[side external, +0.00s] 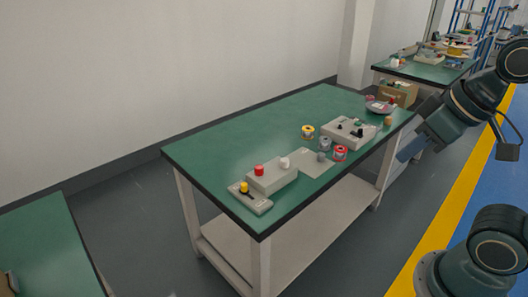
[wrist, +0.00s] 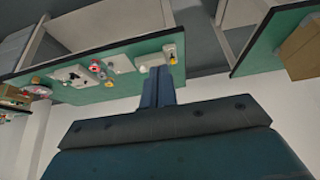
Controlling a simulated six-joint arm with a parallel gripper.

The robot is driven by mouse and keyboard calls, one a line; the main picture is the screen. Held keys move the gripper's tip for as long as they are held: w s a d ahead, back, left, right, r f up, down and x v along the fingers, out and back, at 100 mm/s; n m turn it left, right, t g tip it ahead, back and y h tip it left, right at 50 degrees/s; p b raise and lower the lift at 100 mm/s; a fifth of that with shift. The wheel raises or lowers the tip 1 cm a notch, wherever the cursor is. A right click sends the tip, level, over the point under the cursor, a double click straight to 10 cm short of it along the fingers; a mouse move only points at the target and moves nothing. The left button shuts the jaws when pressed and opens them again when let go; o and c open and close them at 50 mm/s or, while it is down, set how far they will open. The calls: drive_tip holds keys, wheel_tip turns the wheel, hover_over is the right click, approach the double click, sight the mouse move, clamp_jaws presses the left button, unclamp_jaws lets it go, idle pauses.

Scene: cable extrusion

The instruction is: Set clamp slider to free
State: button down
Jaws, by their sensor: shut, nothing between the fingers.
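A low grey plate (side external: 262,207) with a slot and a yellow knob (side external: 244,187) lies at the near left corner of the green table. It looks like a slider; no label is readable, so I cannot tell its setting. The yellow knob also shows in the wrist view (wrist: 173,60). Beside the plate is a grey box (side external: 272,178) with a red button (side external: 258,170) and a white knob (side external: 284,162). My gripper (side external: 404,155) is shut and empty, off the table's right end, well apart from the plate. Its fingers (wrist: 158,72) also show in the wrist view.
The green table (side external: 225,150) has clear room at its left and back. A second control box (side external: 350,132) with dark knobs stands at the right, with several small spools and cans, including a yellow one (side external: 308,132), around it. A round dish (side external: 379,107) lies at the far right.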

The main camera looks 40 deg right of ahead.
drive_tip(key=c, duration=2.1)
unclamp_jaws()
drive_tip(key=o, duration=0.6)
drive_tip(key=shift+w, duration=0.15)
drive_tip(key=shift+c, duration=0.2)
drive_tip(key=w+f+m, duration=0.1)
drive_tip(key=w+f, duration=0.1)
drive_tip(key=w, duration=1.9)
drive_tip(key=w+a+f+m+g, duration=0.1)
drive_tip(key=w+a+f, duration=0.2)
drive_tip(key=w+f, duration=1.3)
drive_tip(key=shift+w+a+f+h, duration=0.15)
drive_tip(key=shift+w+f+h, duration=0.2)
drive_tip(key=shift+f, duration=0.25)
